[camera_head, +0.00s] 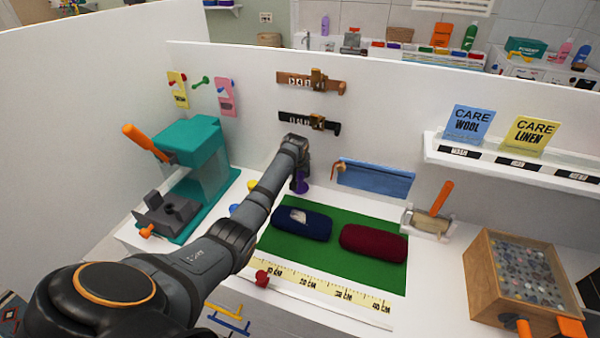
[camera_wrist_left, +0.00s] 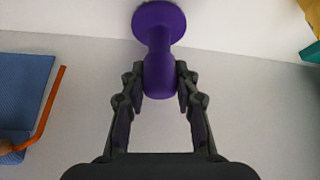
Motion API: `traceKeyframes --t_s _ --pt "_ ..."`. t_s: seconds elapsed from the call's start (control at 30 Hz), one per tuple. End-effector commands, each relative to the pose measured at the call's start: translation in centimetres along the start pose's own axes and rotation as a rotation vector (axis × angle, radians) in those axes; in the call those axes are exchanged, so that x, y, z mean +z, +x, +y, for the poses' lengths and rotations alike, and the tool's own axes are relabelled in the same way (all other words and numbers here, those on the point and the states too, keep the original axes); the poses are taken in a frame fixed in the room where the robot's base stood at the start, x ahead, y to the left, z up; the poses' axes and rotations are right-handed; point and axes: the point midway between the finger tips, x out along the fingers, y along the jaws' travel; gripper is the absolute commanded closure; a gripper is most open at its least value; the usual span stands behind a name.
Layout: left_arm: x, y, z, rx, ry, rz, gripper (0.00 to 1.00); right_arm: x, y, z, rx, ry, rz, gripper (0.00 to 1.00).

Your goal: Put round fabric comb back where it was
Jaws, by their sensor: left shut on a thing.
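My left gripper (camera_head: 299,178) is shut on the round fabric comb (camera_head: 302,187), a purple piece with a knob-like handle and a flat round head. In the left wrist view the fingers (camera_wrist_left: 160,88) close on the comb's handle (camera_wrist_left: 158,58), and its round head points away from the gripper. In the head view the comb is just behind the green mat, close to the white back wall, and the arm partly hides it. I cannot tell whether it touches the surface. My right gripper is not in view.
Blue (camera_head: 303,224) and dark red (camera_head: 373,243) rolls lie on the green mat (camera_head: 275,248). A teal press (camera_head: 203,148) stands left. A blue pouch (camera_head: 374,179) hangs right of the gripper. A brush in a holder (camera_head: 432,219) and a wooden box (camera_head: 485,275) stand right.

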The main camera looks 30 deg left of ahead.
Motion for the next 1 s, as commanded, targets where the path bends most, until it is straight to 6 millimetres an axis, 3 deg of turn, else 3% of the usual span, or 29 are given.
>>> traceKeyframes --t_s 0.03,0.2,0.57,0.67,1.0 --pt "0.1 0.1 0.0 0.000 0.000 -0.001 0.69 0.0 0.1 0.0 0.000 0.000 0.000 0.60" --pt "0.1 0.1 0.0 0.000 0.000 -0.001 0.47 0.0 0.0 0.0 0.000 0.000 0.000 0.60" --pt "-0.1 -0.5 0.0 0.000 0.000 0.001 0.47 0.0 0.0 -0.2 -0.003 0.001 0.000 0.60" --pt "-0.2 -1.9 0.0 0.000 0.001 0.003 0.47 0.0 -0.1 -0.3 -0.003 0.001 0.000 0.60" --pt "-0.1 -9.7 0.0 -0.001 0.001 0.003 0.47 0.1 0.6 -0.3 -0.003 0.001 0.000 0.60"
